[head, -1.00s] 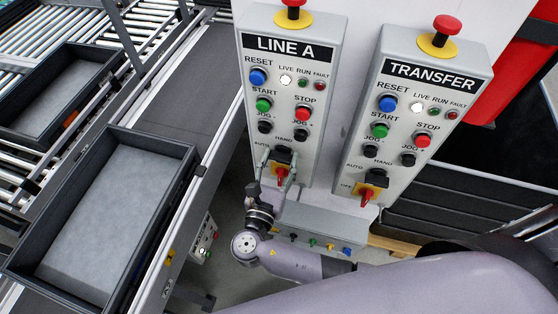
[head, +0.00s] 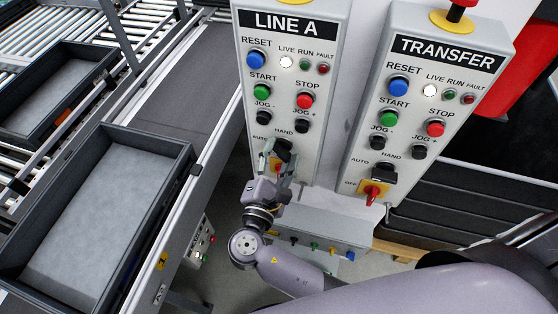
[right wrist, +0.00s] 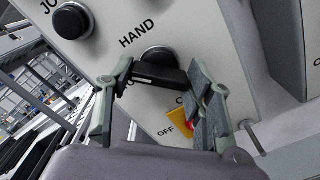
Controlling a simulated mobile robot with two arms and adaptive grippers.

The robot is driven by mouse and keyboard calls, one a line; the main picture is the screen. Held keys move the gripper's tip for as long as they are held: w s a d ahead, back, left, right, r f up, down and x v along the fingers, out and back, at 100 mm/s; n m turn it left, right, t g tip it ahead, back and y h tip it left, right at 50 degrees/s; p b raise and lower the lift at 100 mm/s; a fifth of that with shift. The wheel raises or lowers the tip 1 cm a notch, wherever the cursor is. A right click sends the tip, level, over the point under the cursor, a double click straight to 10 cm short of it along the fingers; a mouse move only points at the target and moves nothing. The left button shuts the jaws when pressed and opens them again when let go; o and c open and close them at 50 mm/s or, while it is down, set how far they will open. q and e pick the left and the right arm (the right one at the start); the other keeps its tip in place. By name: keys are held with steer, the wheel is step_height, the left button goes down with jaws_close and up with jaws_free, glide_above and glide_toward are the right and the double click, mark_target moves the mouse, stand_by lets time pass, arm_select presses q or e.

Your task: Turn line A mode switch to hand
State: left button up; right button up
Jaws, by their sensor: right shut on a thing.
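The LINE A panel (head: 262,104) is a grey box with labelled buttons. Its mode switch, a black knob (head: 283,147), sits below the HAND and AUTO labels and is partly hidden by my fingers. My right gripper (head: 279,160) is at that knob. In the right wrist view the black knob (right wrist: 158,77) lies between the two fingers of my right gripper (right wrist: 160,80), which are shut on it. The HAND label (right wrist: 137,34) shows above the knob; the AUTO label is mostly covered. My left gripper is in neither view.
A red switch on a yellow plate (right wrist: 190,104) is just below the knob, close to my right fingers. The similar TRANSFER panel (head: 420,110) stands to the right. A conveyor with a grey-bottomed tray (head: 100,205) is at left. A small box with several coloured knobs (head: 315,228) lies below.

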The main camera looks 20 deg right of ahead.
steer(key=shift+f+m+b, duration=0.15)
steer(key=shift+m+b, duration=4.05)
steer(key=shift+m, duration=0.1)
steer(key=o, duration=1.2)
steer(key=shift+c, duration=0.2)
steer(key=shift+s+a, duration=0.1)
steer(key=shift+s, duration=0.05)
steer(key=v, duration=1.1)
steer(key=shift+s+a, duration=0.2)
steer(key=shift+s, duration=0.05)
